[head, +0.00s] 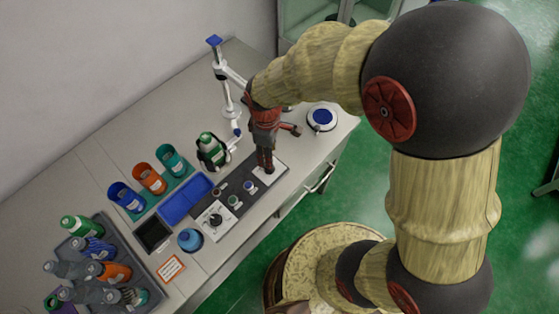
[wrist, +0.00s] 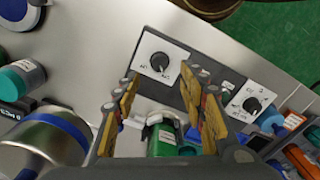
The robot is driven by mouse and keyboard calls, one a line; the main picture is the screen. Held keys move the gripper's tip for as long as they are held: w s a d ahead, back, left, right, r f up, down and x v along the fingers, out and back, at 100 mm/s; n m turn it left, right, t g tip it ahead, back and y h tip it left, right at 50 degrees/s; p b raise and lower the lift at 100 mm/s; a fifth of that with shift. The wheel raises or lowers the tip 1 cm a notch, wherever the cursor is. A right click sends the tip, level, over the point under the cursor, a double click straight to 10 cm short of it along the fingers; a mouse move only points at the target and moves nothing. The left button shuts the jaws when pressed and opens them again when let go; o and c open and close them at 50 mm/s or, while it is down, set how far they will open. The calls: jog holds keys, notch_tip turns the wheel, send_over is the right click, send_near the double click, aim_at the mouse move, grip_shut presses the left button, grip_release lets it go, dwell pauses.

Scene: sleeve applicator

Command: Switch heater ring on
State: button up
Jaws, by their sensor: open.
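A dark control panel (head: 222,215) lies along the front of the bench. It bears a white plate with a black knob (head: 215,221), also in the wrist view (wrist: 251,104), and small buttons (head: 235,201). A second white plate with a black knob (wrist: 160,61) shows in the wrist view, between and beyond my fingertips. I cannot read which control is for the heater ring, and I cannot pick out the ring for sure. My gripper (head: 265,145) points down over the panel's far end, open and empty in the wrist view (wrist: 158,84), apart from the knob.
A green bottle (head: 209,148) stands in a holder left of my gripper. A blue-topped round device (head: 321,118) is to the right. A blue tray (head: 186,199), coloured cups (head: 149,179) and a blue bottle (head: 190,239) stand nearer left. A white post stand (head: 230,95) rises behind.

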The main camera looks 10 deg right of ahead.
jog(key=shift+w+a+f+n, duration=0.1)
jog(key=shift+n, duration=0.3)
jog(key=shift+f, duration=0.3)
notch_tip(320, 180, down, 7)
jog(key=shift+f+b, duration=0.1)
jog(key=shift+b, duration=1.05)
jog(key=shift+c, duration=0.2)
grip_shut()
